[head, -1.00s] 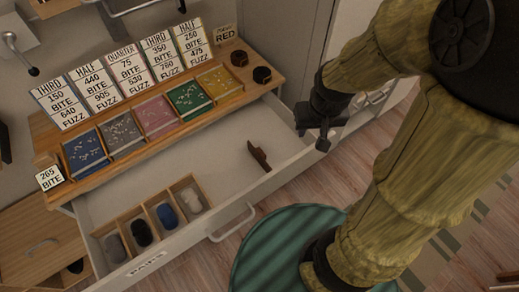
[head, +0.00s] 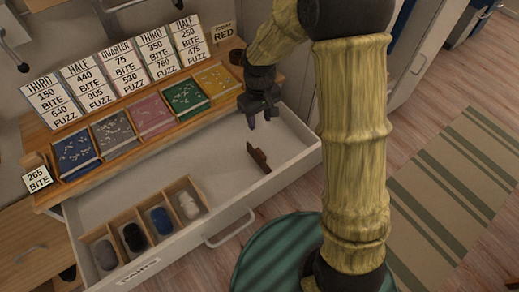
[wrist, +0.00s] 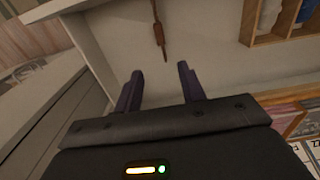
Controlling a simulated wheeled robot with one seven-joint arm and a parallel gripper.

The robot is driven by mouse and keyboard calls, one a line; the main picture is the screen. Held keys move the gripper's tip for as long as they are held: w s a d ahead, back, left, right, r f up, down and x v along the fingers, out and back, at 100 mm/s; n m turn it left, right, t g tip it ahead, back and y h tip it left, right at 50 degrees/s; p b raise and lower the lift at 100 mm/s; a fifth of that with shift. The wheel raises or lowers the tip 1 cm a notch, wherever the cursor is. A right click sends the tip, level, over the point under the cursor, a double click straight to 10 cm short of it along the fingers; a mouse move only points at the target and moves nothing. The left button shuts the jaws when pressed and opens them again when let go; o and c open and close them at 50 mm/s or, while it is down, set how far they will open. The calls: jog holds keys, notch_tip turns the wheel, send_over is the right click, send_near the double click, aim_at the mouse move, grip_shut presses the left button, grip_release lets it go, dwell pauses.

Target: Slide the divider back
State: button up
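The divider is a small dark brown upright piece (head: 258,157) standing in the right part of the open drawer (head: 218,170), near its front wall. It also shows in the wrist view (wrist: 158,32), beyond my fingertips and near the top edge. My gripper (head: 261,120) hangs over the back right of the drawer, behind the divider and apart from it. In the wrist view my gripper (wrist: 160,72) has its two fingers spread, with nothing between them.
A wooden box of several compartments (head: 128,218) with rolled socks sits at the drawer's left. A wooden shelf (head: 140,139) with coloured trays and number cards lies behind the drawer. The drawer floor between box and divider is clear. A drawer handle (head: 229,229) sticks out in front.

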aim_at(259, 151)
notch_tip(259, 151, down, 17)
jog(key=shift+f, duration=0.1)
dwell(0.5)
grip_shut()
